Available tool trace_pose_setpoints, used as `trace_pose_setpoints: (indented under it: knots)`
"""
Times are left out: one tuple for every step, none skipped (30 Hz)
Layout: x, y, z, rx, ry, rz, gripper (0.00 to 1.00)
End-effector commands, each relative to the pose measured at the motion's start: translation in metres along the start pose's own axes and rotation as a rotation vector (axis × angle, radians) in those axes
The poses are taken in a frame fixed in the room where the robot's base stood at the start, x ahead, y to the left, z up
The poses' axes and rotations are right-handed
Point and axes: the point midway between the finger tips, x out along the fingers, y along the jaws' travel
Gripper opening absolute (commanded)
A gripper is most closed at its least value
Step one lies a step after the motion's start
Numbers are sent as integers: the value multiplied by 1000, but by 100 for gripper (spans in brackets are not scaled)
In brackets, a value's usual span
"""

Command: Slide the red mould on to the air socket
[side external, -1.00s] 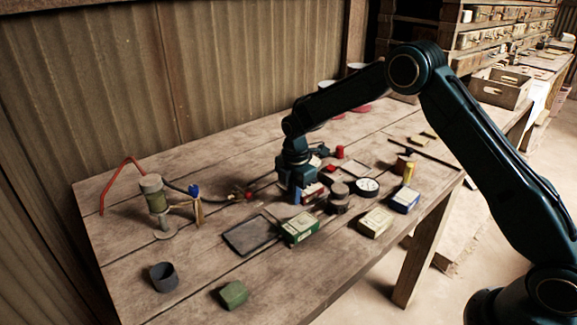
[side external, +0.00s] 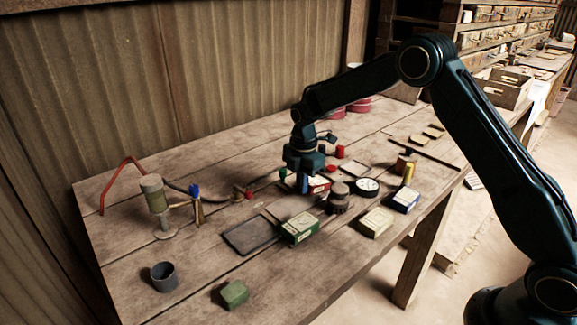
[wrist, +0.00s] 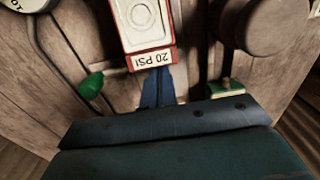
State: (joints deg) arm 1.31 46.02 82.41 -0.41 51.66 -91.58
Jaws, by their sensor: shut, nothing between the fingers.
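The red mould (wrist: 145,25), a red block with a pale inset top and a "20 PSI" label on its near end, lies on the table in the wrist view. In the side view the red mould (side external: 319,184) is partly hidden by my gripper. My gripper (side external: 303,190) points down beside its left end. In the wrist view the blue fingers of my gripper (wrist: 157,88) are together and empty, right at the labelled end. I cannot tell whether they touch it. I cannot clearly pick out the air socket.
A green-handled part (wrist: 91,85) lies left of the fingers. A round dark knob-like piece (side external: 338,197), a dial gauge (side external: 366,187) and a green box (side external: 300,228) stand close by. A dark tray (side external: 250,236) lies in front. A pump (side external: 155,200) with a hose stands at left.

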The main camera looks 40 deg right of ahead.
Motion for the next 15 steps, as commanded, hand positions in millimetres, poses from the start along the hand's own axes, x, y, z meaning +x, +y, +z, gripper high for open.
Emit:
trace_pose_setpoints:
  knots:
    - [-9, 1, 8, 19, -8, 5, 0]
    - [-13, 1, 8, 19, -8, 5, 0]
    - [-19, 1, 7, 19, -7, 6, 0]
    - [-24, 1, 7, 19, -7, 7, 0]
    - [-28, 1, 7, 19, -7, 6, 0]
    - [-34, 1, 7, 18, -7, 7, 0]
    - [-38, 1, 7, 18, -6, 7, 0]
    - [-43, 1, 6, 16, -6, 6, 0]
    - [-49, 1, 6, 15, -5, 7, 0]
    - [-52, 1, 5, 14, -5, 6, 0]
    - [-56, 1, 5, 13, -5, 5, 0]
    - [-60, 1, 4, 12, -5, 6, 0]
    - [-64, 1, 4, 11, -4, 6, 0]
    - [-66, 1, 4, 10, -4, 5, 0]
    - [-70, 1, 4, 10, -4, 5, 0]
